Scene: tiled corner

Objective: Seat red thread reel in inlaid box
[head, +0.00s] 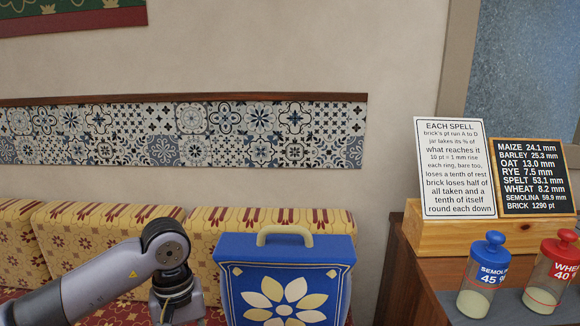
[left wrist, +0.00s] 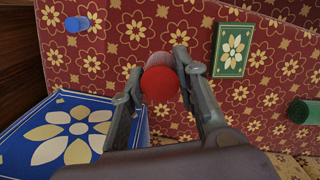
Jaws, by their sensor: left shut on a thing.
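The red thread reel (left wrist: 160,86) is held between the fingers of my left gripper (left wrist: 156,64), above a red floral cloth in the left wrist view. The blue box (head: 240,300) has a cream handle on top and a cream and gold flower panel, which looks inlaid. The box also shows at lower left in the left wrist view (left wrist: 20,128), with the gripper above and to its right. Whether it has an opening cannot be seen. In the head view, my left arm comes in left of the box; its fingers are cut off below. My right gripper is out of view.
The red cloth (left wrist: 145,40) carries a blue reel (left wrist: 77,23), a green flower-patterned box (left wrist: 232,50) and a green roll (left wrist: 301,111). Patterned cushions (head: 110,225) line the wall. At right, a wooden cabinet bears signs and jars (head: 483,280).

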